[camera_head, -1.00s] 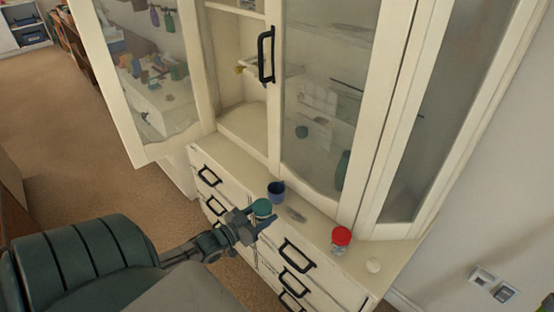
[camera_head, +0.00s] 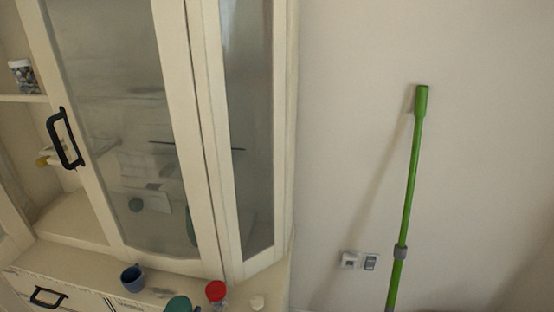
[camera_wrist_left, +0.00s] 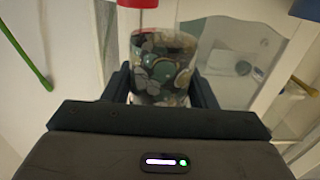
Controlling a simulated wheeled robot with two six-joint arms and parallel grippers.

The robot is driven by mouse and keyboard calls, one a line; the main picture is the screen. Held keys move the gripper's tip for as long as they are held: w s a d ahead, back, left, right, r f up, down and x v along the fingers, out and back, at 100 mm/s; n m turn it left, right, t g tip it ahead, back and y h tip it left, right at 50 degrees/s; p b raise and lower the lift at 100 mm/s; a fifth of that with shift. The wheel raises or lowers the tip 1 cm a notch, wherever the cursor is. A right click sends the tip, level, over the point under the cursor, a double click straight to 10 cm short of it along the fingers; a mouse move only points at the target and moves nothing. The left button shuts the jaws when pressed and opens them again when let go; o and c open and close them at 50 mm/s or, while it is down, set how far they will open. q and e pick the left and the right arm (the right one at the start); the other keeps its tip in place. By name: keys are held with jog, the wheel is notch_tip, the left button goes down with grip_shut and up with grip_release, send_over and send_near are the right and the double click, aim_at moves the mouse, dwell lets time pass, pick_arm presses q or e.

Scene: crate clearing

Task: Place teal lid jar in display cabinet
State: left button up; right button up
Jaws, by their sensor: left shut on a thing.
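The teal lid jar shows in the head view only by its teal lid (camera_head: 179,304) at the bottom edge. In the left wrist view the clear jar body (camera_wrist_left: 163,65), full of dark and pale pebble-like pieces, sits between the fingers of my left gripper (camera_wrist_left: 160,92), which is shut on it. The gripper is out of the head view. The cream display cabinet (camera_head: 183,110) stands at the left. Its left section is open, with a shelf (camera_head: 25,98) and a lower floor (camera_head: 75,222). The glazed door with a black handle (camera_head: 65,138) is shut. My right gripper is not in view.
On the cabinet's ledge stand a blue cup (camera_head: 132,278), a red-lidded jar (camera_head: 216,292) and a small white object (camera_head: 257,302). A white-lidded jar (camera_head: 24,77) is on the shelf. A green pole (camera_head: 410,190) leans on the wall at right. The open section's floor looks clear.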

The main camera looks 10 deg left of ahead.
pick_arm(q)
jog(key=d+r+y+b, duration=0.1)
jog(key=d+r, duration=0.5)
jog(key=r, duration=0.2)
jog(key=shift+s+d+r+n, duration=0.15)
jog(key=shift+d+r+n, duration=0.05)
jog(key=shift+d+n, duration=0.1)
